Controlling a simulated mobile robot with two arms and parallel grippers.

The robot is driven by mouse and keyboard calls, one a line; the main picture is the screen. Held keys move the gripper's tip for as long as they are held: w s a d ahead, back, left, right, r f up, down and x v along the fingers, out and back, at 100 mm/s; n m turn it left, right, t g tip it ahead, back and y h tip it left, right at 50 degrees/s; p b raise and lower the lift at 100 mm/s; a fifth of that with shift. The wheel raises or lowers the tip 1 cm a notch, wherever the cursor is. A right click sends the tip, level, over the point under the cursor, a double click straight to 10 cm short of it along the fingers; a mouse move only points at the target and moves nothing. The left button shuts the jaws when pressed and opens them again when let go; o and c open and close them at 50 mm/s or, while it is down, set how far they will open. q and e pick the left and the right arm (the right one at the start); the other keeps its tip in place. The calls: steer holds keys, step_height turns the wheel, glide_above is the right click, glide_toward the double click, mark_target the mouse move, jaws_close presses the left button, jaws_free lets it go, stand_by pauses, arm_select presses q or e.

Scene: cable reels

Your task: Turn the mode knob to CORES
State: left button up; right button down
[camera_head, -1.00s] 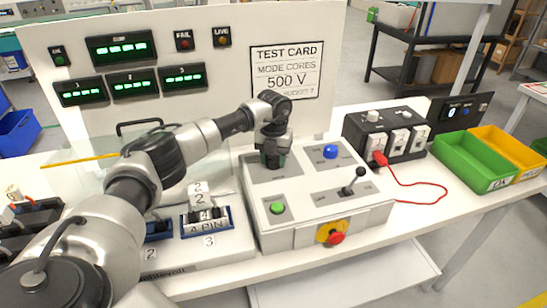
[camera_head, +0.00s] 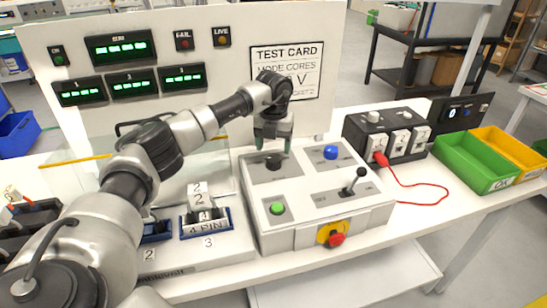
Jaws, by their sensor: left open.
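The mode knob (camera_head: 273,162) is a small black knob on the grey rear-left plate of the white control box (camera_head: 300,235). My right gripper is not in view.
The box also carries a green button (camera_head: 277,208), a blue button (camera_head: 330,152), a black lever (camera_head: 355,180) and a red emergency stop (camera_head: 336,239). A black socket unit with a red cable (camera_head: 420,186) and green (camera_head: 470,165) and yellow bins stand right. A 4 PIN connector (camera_head: 205,222) lies left.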

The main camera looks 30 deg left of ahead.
mark_target(274, 158)
arm_select(q)
step_height(274, 158, up, 6)
steer(key=shift+b, duration=0.35)
stand_by(0.4)
